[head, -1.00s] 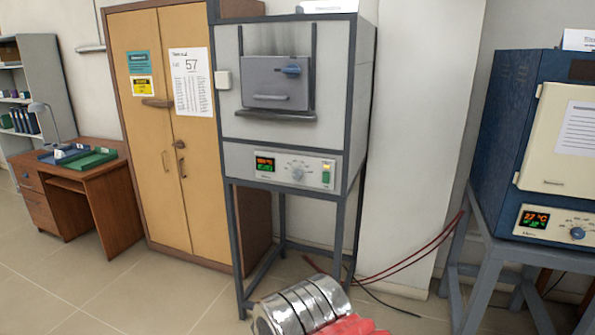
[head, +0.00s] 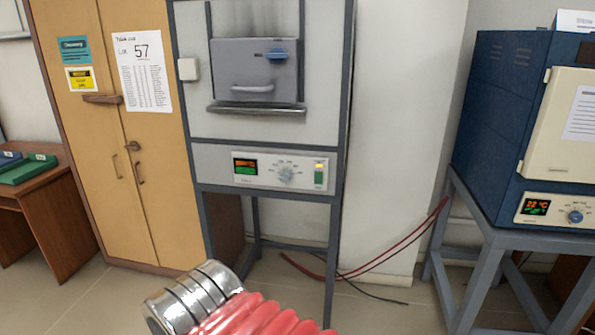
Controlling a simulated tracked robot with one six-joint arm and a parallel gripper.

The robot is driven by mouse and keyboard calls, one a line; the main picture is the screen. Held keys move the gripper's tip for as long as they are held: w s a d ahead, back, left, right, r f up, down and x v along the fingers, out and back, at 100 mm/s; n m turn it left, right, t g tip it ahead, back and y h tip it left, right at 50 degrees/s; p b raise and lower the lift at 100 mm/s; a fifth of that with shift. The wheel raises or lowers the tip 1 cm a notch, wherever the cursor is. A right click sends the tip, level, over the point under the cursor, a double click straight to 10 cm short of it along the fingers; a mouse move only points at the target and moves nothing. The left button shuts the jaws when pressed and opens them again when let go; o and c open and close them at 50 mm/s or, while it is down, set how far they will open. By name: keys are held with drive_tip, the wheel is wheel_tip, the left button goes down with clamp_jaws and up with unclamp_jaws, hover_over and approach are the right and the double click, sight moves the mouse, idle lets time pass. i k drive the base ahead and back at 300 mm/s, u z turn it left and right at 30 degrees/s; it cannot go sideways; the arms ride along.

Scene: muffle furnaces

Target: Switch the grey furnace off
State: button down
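The grey furnace (head: 256,125) stands on a dark grey frame in the middle of the head view. Its door (head: 256,72) is shut, with a blue knob on it. Below the door is a control panel (head: 265,183) with a lit orange and green display (head: 245,167), a round dial (head: 286,174) and a green switch (head: 319,176) with a lit yellowish part above it. A silver ribbed cylinder and red bellows of my own arm show at the bottom. My gripper's fingers are not in view.
A blue furnace (head: 512,115) with a lit display stands on a grey stand (head: 485,265) at the right. Red cables (head: 385,258) hang between the two stands. A yellow-brown cabinet (head: 110,150) and a wooden desk (head: 50,225) are at the left. Floor in front is open.

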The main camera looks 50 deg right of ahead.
sight(318, 176)
drive_tip(key=z, duration=0.2)
drive_tip(key=i, duration=0.8)
drive_tip(key=z, duration=1)
drive_tip(key=i, duration=0.65)
drive_tip(key=z, duration=0.35)
